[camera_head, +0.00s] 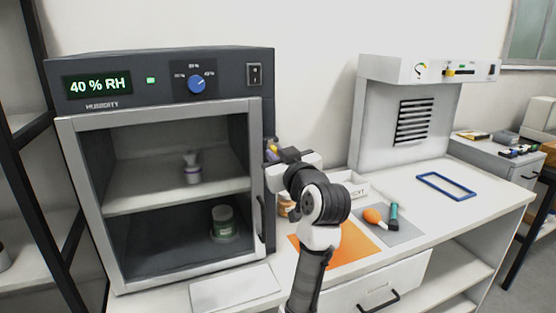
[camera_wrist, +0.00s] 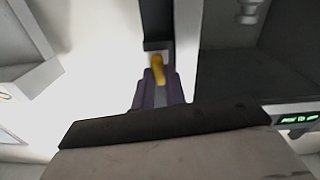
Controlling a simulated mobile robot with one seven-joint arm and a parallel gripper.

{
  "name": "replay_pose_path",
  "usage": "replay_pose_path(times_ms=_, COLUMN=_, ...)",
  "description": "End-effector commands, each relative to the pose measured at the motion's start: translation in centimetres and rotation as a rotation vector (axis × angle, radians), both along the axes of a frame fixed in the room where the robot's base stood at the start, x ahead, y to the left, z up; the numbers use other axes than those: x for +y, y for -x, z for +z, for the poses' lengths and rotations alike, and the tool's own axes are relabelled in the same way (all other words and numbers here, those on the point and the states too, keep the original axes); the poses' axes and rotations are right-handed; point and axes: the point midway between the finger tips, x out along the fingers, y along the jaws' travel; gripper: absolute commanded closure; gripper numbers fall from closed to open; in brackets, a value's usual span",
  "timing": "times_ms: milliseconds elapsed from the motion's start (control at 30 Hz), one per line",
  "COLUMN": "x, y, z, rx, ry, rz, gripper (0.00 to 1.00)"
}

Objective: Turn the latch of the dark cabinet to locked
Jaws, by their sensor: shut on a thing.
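The dark cabinet (camera_head: 160,58) stands at the left of the bench, with its grey-framed glass door (camera_head: 62,150) looking closed. Its small yellow latch (camera_wrist: 157,66) is on a dark mount beside the pale door frame in the wrist view. My gripper (camera_wrist: 158,84) has its purple fingers shut on the latch, which points roughly along the fingers. In the head view my gripper (camera_head: 271,150) is at the cabinet's right front edge, and my wrist hides most of the latch. I cannot tell whether the latch is in its locked position.
Inside the cabinet are a small white vessel (camera_head: 192,169) and a dark jar (camera_head: 223,221). A fume hood-like unit (camera_head: 375,120) stands behind.

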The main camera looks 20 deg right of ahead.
Motion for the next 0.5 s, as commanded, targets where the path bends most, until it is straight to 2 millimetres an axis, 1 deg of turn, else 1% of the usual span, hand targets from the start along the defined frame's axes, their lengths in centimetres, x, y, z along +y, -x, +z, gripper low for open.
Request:
replay_pose_path(times_ms=100, x=-0.05, y=0.04, z=-0.33, rx=-0.004, ry=0.096, rz=-0.002, gripper=1.0)
replay_pose_path(times_ms=500, x=0.1, y=0.04, z=-0.41, rx=-0.017, ry=0.475, rz=-0.002, gripper=1.0)
